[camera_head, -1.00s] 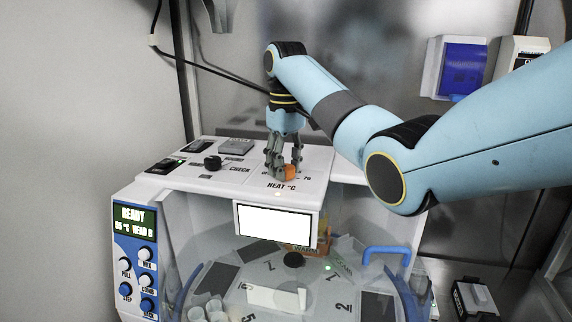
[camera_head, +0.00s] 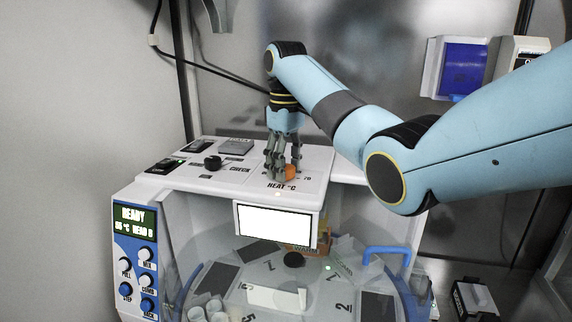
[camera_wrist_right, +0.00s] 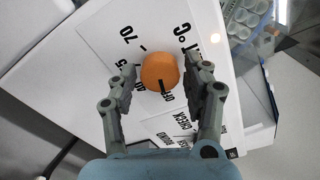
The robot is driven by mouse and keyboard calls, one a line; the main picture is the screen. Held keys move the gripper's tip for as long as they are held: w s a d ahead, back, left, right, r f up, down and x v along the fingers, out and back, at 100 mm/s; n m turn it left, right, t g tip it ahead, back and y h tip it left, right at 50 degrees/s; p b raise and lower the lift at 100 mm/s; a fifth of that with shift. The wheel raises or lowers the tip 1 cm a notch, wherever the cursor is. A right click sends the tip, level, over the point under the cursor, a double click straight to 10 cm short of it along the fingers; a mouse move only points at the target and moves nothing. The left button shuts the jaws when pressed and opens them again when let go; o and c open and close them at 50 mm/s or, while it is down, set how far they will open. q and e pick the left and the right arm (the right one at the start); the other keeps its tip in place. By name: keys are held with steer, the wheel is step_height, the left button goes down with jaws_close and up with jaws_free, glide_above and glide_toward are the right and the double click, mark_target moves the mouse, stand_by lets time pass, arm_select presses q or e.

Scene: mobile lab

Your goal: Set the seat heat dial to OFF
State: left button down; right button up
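The seat heat dial is an orange round knob (camera_head: 291,172) on the white machine top, above the "HEAT °C" print. In the right wrist view the dial (camera_wrist_right: 158,70) carries a black pointer mark that lies toward the OFF label (camera_wrist_right: 168,97). My right gripper (camera_head: 280,174) points down at the dial from above. In the right wrist view its two fingers (camera_wrist_right: 161,83) stand on either side of the dial, with a narrow gap showing on each side. It looks open. In the head view a finger partly hides the dial. My left gripper is not in view.
A black knob (camera_head: 213,162) by the CHECK print sits left of the dial. A display (camera_head: 134,217) reading READY is above several knobs on the front. A blank white panel (camera_head: 272,222) and a blue handle (camera_head: 386,252) are at the front.

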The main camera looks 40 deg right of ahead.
steer(key=shift+o, duration=0.6)
